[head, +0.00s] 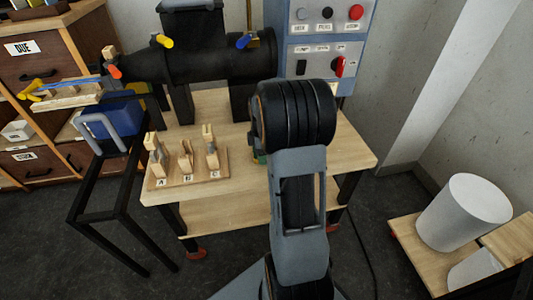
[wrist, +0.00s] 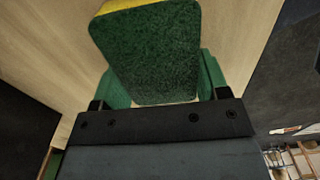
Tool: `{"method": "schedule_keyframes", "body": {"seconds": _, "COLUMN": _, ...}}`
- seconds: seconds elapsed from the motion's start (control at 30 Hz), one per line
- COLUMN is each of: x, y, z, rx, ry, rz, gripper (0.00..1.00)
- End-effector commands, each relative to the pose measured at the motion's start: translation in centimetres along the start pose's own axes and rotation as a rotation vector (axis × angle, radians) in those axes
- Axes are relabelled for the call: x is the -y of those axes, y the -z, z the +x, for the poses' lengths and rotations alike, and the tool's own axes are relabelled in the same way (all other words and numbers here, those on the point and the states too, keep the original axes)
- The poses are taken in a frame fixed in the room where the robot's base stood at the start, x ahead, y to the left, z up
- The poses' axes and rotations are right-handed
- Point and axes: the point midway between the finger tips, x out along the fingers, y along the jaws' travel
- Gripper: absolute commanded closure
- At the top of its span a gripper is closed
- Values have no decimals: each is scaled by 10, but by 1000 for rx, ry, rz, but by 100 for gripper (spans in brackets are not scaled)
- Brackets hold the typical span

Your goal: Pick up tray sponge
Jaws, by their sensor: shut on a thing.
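The sponge (wrist: 148,50) fills the upper middle of the wrist view, with a dark green scouring face and a yellow edge at the top. My gripper (wrist: 160,98) is shut on the sponge, its black finger bases showing at either side of the sponge's lower end. Smooth green parts (wrist: 212,76) flank the sponge; I cannot tell whether they are a tray or finger pads. In the head view my arm hides the gripper and most of the sponge's place; a small green patch (head: 258,156) shows just left of the arm, above the wooden table (head: 345,150).
A wooden board (head: 188,180) with several clips labelled by letters stands left on the table. A black cylindrical machine (head: 215,55) and a grey control panel (head: 325,50) are behind. A black frame (head: 120,215) stands at left, and a white bin (head: 465,212) at right.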

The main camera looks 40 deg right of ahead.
Motion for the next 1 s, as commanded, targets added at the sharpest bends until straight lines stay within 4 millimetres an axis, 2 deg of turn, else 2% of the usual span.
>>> {"method": "schedule_keyframes", "body": {"seconds": 0.37, "x": 0, "y": 0, "z": -4, "rx": 0, "ry": 0, "rz": 0, "gripper": 54}}
{"method": "schedule_keyframes", "body": {"seconds": 0.63, "x": 0, "y": 0, "z": -35, "rx": 0, "ry": -3, "rz": 0, "gripper": 54}}
{"method": "schedule_keyframes", "body": {"seconds": 0.87, "x": 33, "y": -1, "z": -76, "rx": 0, "ry": -5, "rz": 0, "gripper": 54}}
{"method": "schedule_keyframes", "body": {"seconds": 1.0, "x": 60, "y": -1, "z": -100, "rx": 0, "ry": -3, "rz": 0, "gripper": 54}}
